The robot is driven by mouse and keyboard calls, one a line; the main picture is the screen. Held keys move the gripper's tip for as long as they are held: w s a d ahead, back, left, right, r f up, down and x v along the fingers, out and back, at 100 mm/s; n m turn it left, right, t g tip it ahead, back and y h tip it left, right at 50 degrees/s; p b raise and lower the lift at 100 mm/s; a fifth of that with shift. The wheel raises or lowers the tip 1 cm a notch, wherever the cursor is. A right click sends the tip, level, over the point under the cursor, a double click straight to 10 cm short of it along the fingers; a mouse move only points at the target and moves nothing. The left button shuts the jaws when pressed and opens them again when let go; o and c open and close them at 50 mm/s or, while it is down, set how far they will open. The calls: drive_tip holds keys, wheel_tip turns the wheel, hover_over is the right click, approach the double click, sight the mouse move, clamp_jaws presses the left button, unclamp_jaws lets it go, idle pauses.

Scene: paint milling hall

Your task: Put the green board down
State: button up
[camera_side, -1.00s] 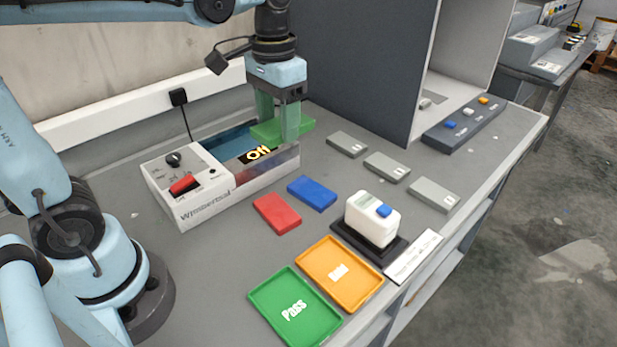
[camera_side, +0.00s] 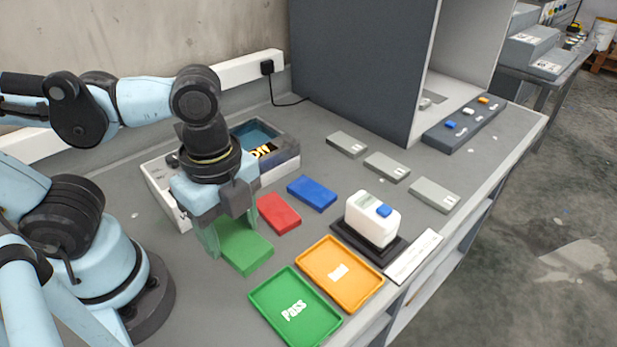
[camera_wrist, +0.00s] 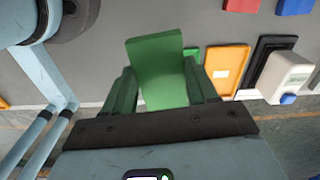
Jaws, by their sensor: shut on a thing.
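The green board (camera_side: 243,246) is a flat rectangular block. My gripper (camera_side: 231,229) points down and is shut on it, with a clear greenish finger on each side. The board is low over the grey table, left of the red board (camera_side: 278,213) and behind the green Pass tray (camera_side: 295,308). I cannot tell whether it touches the table. In the wrist view the green board (camera_wrist: 160,70) sits between the fingers of my gripper (camera_wrist: 162,88) and sticks out beyond them.
A blue board (camera_side: 312,193) lies beyond the red one. An orange tray (camera_side: 340,274) adjoins the Pass tray. A white device (camera_side: 372,220) stands on a black base. The white machine (camera_side: 284,165) is partly hidden behind my arm. Several grey blocks (camera_side: 387,166) lie farther right.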

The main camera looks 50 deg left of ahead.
drive_tip(key=shift+s+d+f+m, duration=0.1)
drive_tip(key=shift+s+f+m, duration=0.15)
drive_tip(key=shift+s+m, duration=0.15)
drive_tip(key=w+a+f, duration=0.2)
drive_tip(key=a, duration=0.1)
drive_tip(key=w+a+f, duration=0.2)
drive_tip(key=a, duration=0.1)
drive_tip(key=w+a+f, duration=0.2)
drive_tip(key=a+f, duration=0.1)
drive_tip(key=a, duration=0.1)
drive_tip(key=shift+a, duration=0.1)
drive_tip(key=shift+f, duration=1.8)
drive_tip(key=shift+f, duration=0.2)
drive_tip(key=o, duration=1.1)
drive_tip(key=shift+o, duration=0.2)
